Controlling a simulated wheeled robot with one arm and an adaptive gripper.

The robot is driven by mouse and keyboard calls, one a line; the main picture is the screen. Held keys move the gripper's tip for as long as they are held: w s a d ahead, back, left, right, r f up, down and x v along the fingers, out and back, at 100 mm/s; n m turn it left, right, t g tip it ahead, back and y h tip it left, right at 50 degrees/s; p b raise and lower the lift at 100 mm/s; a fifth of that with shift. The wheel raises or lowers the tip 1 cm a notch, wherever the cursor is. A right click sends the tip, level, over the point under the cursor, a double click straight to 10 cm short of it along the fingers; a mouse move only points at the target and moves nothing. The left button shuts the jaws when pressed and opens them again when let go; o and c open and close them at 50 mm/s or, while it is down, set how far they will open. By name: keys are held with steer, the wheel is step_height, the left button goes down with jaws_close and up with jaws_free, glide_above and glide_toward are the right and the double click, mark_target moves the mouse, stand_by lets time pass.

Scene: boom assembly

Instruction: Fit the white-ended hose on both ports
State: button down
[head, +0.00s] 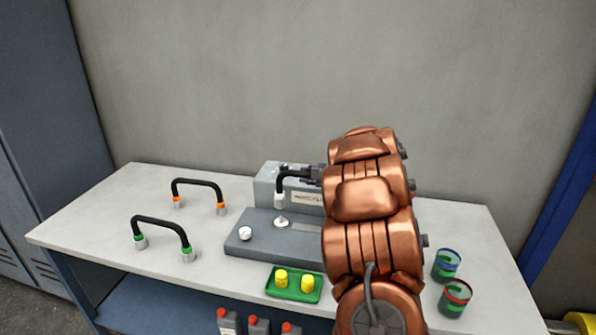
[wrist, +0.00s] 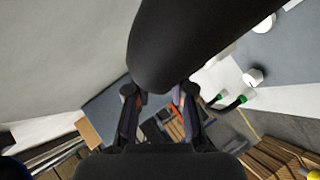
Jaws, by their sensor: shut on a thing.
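My gripper (head: 317,174) is shut on the black hose (head: 294,173) at its upper bend; my arm hides its other end. The hose's visible white end (head: 279,200) points down, just above a white port (head: 281,223) on the grey fixture (head: 258,246). The other white port (head: 245,233) is bare, to the left. In the wrist view the hose (wrist: 185,45) fills the top, between the fingertips of my gripper (wrist: 159,92). A white port (wrist: 254,77) shows there at right.
An orange-ended hose (head: 199,183) and a green-ended hose (head: 160,222) stand on the bench's left. A green tray (head: 293,295) with two yellow caps lies in front of the fixture. Two cups (head: 446,264) (head: 454,298) stand at right. The bench's far left is clear.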

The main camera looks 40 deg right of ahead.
steer(key=shift+w+f, duration=0.1)
step_height(320, 180, down, 6)
steer(key=b, duration=0.5)
steer(key=shift+r, duration=0.25)
steer(key=shift+s, duration=0.25)
stand_by(0.4)
steer(key=shift+f, duration=0.5)
stand_by(1.2)
steer(key=c, duration=1.3)
jaws_free()
steer(key=shift+s, duration=0.1)
